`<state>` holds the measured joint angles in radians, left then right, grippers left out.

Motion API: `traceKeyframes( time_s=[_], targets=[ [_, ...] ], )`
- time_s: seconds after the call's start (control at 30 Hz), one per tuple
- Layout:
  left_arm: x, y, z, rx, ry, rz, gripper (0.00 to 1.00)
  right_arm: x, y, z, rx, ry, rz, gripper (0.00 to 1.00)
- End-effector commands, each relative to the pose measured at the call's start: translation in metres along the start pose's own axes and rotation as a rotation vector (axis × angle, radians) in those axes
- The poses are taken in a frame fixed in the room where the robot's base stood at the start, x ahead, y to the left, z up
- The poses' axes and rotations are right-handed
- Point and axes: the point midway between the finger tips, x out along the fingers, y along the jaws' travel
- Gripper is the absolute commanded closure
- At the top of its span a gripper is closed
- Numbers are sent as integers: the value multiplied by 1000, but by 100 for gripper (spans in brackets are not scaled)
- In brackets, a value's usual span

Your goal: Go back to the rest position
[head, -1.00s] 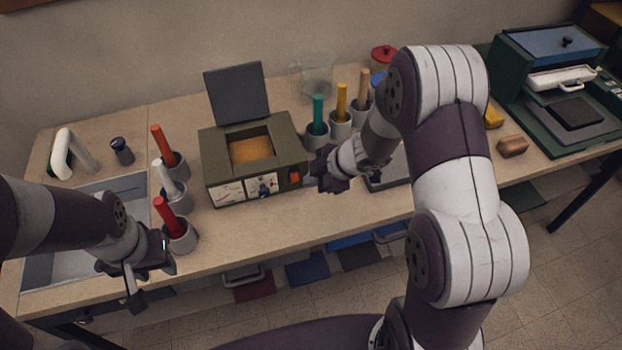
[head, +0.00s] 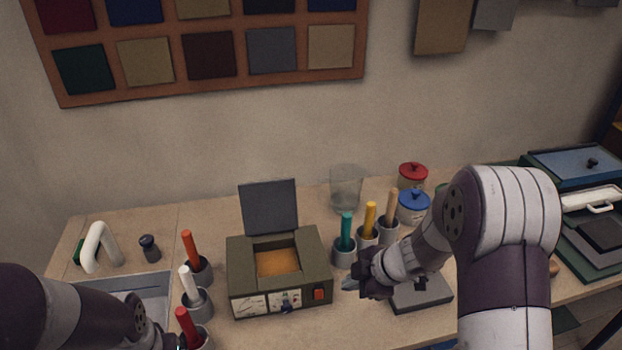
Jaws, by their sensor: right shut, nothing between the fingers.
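My right gripper (head: 358,285) is shut and empty. It hangs over the bench just right of the olive box (head: 250,285), near a flat grey block (head: 422,293). My left arm comes in at the lower left, and its gripper is almost wholly cut off by the bottom edge beside the red-handled tool (head: 186,324), so its fingers do not show. The olive box has its dark lid (head: 269,207) raised, with an orange-brown surface inside and dials and a red switch on its front.
Cups with coloured-handled tools stand left of the box, and more with teal (head: 346,230) and yellow handles stand behind my right gripper. Red-lidded (head: 412,172) and blue-lidded (head: 414,203) jars and a glass beaker (head: 346,188) stand at the back.

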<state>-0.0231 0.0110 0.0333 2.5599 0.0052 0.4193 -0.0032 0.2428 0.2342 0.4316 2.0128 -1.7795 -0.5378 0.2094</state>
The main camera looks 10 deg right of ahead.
Motion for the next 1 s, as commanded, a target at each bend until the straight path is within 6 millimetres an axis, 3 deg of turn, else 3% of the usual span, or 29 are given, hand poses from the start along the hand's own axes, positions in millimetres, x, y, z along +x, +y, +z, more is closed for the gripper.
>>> traceKeyframes(
  time_s=[0.13,0.23,0.3,0.37,0.5,0.6,0.73,1.0],
  targets=[
    [0,0,0,0,0,0,57,-1,8,22,75,-105,64,100],
    [0,0,0,0,0,0,57,-18,9,56,345,-289,178,100],
    [0,0,0,0,0,0,57,-39,-8,72,587,-429,232,100],
    [0,0,0,0,0,0,57,-56,-34,74,797,-526,242,100],
    [0,0,0,0,0,0,57,-81,-100,45,1207,-638,171,100],
    [0,0,0,0,0,0,57,-88,-129,15,1379,-630,117,100],
    [0,0,0,0,0,0,57,-91,-127,-10,1374,-569,124,100],
    [0,0,0,0,0,0,57,-90,-127,-10,1369,-570,123,100]
  ],
)
